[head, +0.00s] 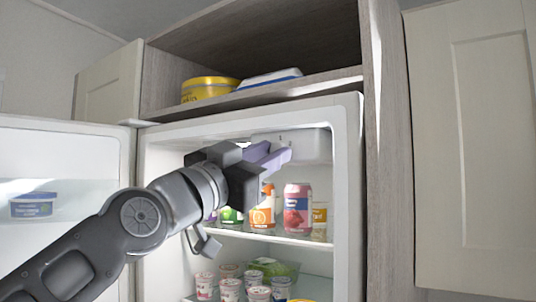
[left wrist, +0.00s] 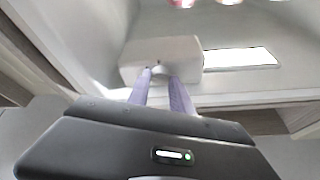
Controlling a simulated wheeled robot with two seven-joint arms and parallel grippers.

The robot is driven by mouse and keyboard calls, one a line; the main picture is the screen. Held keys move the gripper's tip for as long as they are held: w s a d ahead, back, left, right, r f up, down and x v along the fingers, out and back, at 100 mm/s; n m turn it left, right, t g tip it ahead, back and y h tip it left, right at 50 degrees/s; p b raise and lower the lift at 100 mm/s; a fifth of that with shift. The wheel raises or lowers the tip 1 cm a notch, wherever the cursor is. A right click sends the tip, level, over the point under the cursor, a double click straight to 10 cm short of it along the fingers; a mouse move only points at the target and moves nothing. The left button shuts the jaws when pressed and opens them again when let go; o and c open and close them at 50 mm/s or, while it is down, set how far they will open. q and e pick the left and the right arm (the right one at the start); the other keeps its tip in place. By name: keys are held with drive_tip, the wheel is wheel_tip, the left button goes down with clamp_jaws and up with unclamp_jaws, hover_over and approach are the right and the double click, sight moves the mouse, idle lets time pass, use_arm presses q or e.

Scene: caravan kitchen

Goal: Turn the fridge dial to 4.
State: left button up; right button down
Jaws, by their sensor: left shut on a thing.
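The fridge dial (left wrist: 158,68) sits on the front of a white control housing (left wrist: 134,60) under the fridge ceiling. In the head view the housing (head: 312,147) is at the top of the open fridge, and the dial is hidden by my fingers. My left gripper (head: 283,153) reaches into the fridge from the left, its purple fingers at the housing. In the left wrist view the fingers (left wrist: 162,78) are shut on the dial, one on each side. The dial's numbers and setting are too small to read. My right gripper is not in view.
Cans (head: 297,208) stand on the glass shelf below my gripper, with yogurt pots (head: 230,288) on the shelf under it. The open fridge door (head: 60,160) is at the left. A yellow tub (head: 208,88) sits in the cupboard above. A lit panel (left wrist: 238,57) is beside the housing.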

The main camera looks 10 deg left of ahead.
use_arm(q)
clamp_jaws()
drive_tip(key=m+g+h+b, duration=0.1)
drive_tip(key=m, duration=0.2)
drive_tip(key=m+g+h+b, duration=0.1)
drive_tip(key=m, duration=0.3)
drive_tip(key=m+g+h+b, duration=0.1)
drive_tip(key=m, duration=0.3)
drive_tip(key=shift+w+a+r+g, duration=0.15)
drive_tip(key=shift+a+r+g, duration=0.1)
drive_tip(key=shift+a+g, duration=0.15)
drive_tip(key=shift+m+g+h+p, duration=0.4)
drive_tip(key=shift+m+g+p, duration=0.6)
drive_tip(key=shift+m, duration=1.3)
